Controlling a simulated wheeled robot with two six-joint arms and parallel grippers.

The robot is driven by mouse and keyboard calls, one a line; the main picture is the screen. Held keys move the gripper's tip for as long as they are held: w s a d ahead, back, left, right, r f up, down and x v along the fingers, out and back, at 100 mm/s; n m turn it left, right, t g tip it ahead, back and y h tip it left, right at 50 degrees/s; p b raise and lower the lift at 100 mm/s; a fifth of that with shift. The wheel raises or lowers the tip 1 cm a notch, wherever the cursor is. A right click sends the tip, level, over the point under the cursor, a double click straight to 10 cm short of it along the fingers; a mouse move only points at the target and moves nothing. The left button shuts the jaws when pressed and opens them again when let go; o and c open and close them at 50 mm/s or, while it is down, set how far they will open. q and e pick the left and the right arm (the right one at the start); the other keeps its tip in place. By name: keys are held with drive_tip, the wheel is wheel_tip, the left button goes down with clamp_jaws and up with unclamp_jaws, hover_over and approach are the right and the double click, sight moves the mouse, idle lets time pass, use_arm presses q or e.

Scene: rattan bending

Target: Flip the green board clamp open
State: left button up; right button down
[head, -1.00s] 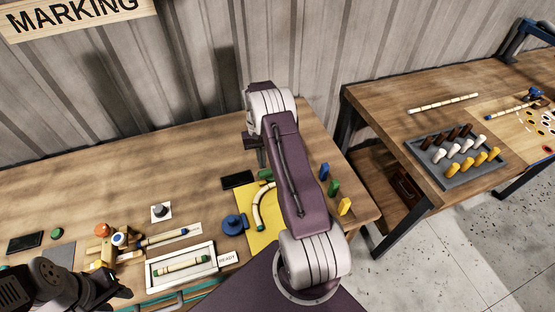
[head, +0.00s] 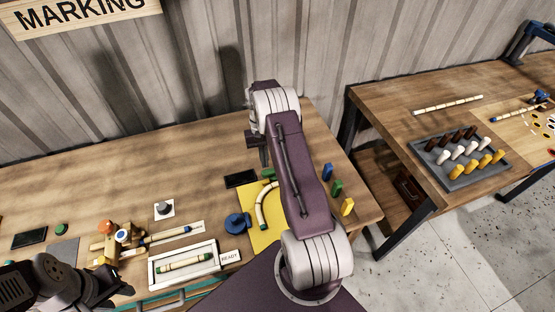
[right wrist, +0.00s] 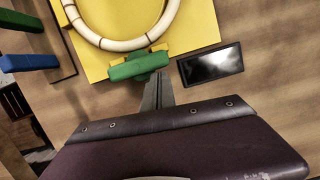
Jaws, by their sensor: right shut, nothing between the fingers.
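The green board clamp (right wrist: 138,66) sits at the edge of the yellow board (right wrist: 196,28) in the right wrist view, beside the curved pale rattan (right wrist: 140,43). In the head view, the clamp (head: 268,173) is small and partly hidden by my right arm. My right gripper (right wrist: 158,78) is shut and empty, with its tips right by the clamp's near side; I cannot tell if they touch it. It points down beside the board in the head view (head: 263,160). My left gripper (head: 124,287) is low at the left, away from the clamp; its jaw state is unclear.
A black panel (right wrist: 211,64) lies right of the clamp in the wrist view. Blue (head: 327,172), green (head: 337,188) and yellow (head: 347,206) blocks stand right of the board. A blue round piece (head: 237,222) and a white tray (head: 152,272) are to its left.

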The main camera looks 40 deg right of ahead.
drive_tip(key=a+b+v, duration=0.1)
drive_tip(key=v, duration=0.7)
drive_tip(key=shift+d+r, duration=0.25)
drive_tip(key=shift+d, duration=0.3)
